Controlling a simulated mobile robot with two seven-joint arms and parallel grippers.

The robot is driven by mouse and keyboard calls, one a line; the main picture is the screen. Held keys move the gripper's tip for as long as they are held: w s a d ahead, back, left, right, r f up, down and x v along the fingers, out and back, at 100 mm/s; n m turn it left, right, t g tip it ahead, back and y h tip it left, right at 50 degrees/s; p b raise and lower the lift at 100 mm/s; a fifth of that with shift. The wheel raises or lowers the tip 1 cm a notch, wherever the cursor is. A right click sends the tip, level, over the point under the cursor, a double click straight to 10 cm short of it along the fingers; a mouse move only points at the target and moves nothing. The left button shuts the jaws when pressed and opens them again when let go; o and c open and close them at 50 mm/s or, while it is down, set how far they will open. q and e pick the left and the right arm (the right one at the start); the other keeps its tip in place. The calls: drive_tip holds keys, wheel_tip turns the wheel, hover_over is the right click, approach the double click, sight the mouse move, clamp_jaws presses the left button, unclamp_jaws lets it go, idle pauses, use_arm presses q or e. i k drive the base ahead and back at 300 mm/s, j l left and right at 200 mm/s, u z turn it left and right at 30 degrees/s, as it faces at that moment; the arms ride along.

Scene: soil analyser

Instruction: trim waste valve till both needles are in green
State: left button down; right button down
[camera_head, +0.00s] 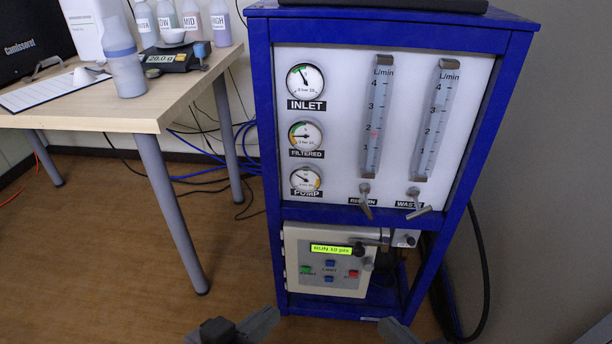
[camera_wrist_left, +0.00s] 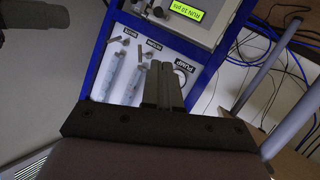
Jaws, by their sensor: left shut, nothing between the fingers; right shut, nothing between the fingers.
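The waste valve (camera_head: 413,192) sits at the lower right of the white panel; its lever (camera_head: 419,212) lies slanted, near horizontal. The return valve (camera_head: 365,189) beside it has its lever pointing down. The inlet gauge (camera_head: 305,81), filtered gauge (camera_head: 305,136) and pump gauge (camera_head: 305,181) stack on the left; the inlet and pump needles point up-left, the filtered needle left. Their exact zones are too small to tell. My left gripper (camera_head: 272,314) is shut and empty, low before the cabinet; its fingers (camera_wrist_left: 163,86) show in the wrist view. My right gripper (camera_head: 387,323) is shut and empty, at the bottom edge.
Two flow tubes stand on the panel, the left (camera_head: 377,115) with a reddish mark and the right (camera_head: 436,119). Below is a controller (camera_head: 326,262) with a lit display and coloured buttons. A blue frame (camera_head: 262,130) surrounds everything. A wooden table (camera_head: 140,110) stands left.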

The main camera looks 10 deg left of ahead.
sight(419, 212)
drive_tip(key=z, duration=1)
drive_tip(key=k+j+z, duration=0.1)
drive_tip(key=z, duration=0.2)
drive_tip(key=k+z, duration=0.35)
drive_tip(key=k, duration=0.65)
